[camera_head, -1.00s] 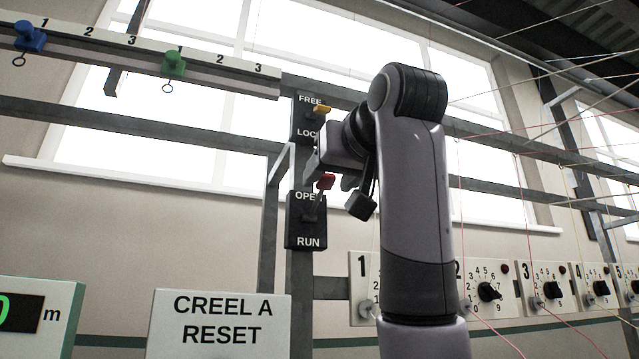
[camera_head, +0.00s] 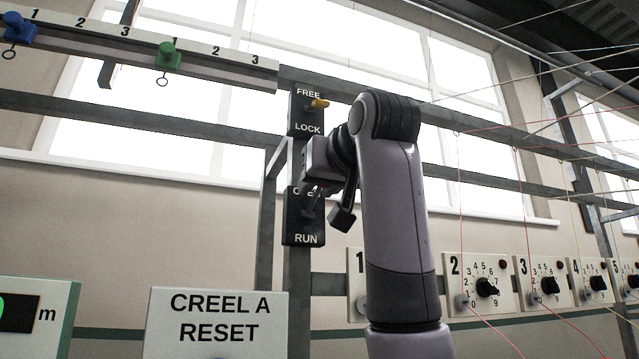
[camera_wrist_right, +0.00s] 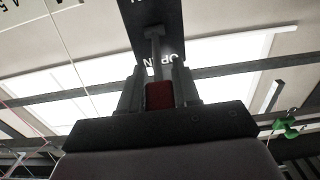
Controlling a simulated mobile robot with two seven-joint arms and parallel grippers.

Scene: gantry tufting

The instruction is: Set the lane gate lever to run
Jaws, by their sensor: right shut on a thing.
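The lane gate lever is on a dark plate (camera_head: 303,233) marked OPEN at the top and RUN at the bottom, fixed to a grey post. Its grey stalk (camera_head: 311,208) tilts up toward the OPEN end, and the OPEN lettering is partly covered. My right gripper (camera_head: 322,188) is at the upper part of this plate. In the right wrist view its fingers (camera_wrist_right: 158,88) are shut on the red lever knob (camera_wrist_right: 159,95), with the stalk running up to the plate (camera_wrist_right: 150,18). The knob is hidden in the head view. My left gripper is not in view.
Just above is a FREE/LOCK plate (camera_head: 306,112) with a yellow lever (camera_head: 320,103), close to my right wrist. A rail with a blue slider (camera_head: 18,28) and a green slider (camera_head: 167,55) is upper left. Numbered dials (camera_head: 487,287) and threads are right. A CREEL A RESET sign (camera_head: 219,320) stands below.

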